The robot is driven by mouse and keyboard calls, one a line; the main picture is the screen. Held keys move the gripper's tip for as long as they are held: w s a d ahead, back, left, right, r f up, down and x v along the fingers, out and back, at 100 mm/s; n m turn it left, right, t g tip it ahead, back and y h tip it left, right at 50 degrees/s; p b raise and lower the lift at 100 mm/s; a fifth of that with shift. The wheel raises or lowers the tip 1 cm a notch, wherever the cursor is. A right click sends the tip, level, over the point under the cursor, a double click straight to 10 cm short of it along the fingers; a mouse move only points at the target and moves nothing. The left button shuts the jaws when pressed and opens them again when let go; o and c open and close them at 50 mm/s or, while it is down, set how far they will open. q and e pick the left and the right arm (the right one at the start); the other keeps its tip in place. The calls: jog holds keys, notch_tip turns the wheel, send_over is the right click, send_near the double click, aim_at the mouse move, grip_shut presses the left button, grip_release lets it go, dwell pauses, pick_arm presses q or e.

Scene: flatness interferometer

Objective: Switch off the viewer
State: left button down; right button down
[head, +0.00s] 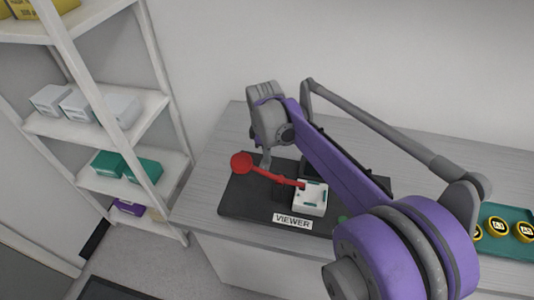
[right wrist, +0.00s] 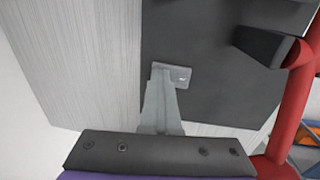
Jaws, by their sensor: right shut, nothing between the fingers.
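The viewer is a black base plate (head: 240,200) on the grey table, labelled VIEWER (head: 292,221). A white block (head: 310,198) sits on it. A red lever (head: 265,173) with a round red knob (head: 242,162) runs from the block toward the left. My right gripper (head: 266,163) points down just behind the lever, close to the knob; I cannot tell whether they touch. In the right wrist view the fingertips (right wrist: 171,75) are together and empty over the black plate's edge, with the red lever (right wrist: 297,95) to their right. My left gripper is not in view.
A green tray (head: 510,247) with yellow-and-black round items (head: 499,229) lies at the right. White shelves (head: 150,105) with boxes stand at the left. My right arm hides part of the plate and a green spot (head: 343,219). The table's left end (head: 205,190) is clear.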

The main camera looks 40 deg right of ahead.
jog(key=shift+s+a, duration=0.1)
jog(key=shift+a, duration=0.05)
jog(key=shift+s+a, duration=0.15)
jog(key=shift+s+a+r, duration=0.15)
jog(key=shift+s+a, duration=0.15)
jog(key=shift+a, duration=0.05)
jog(key=shift+w, duration=0.1)
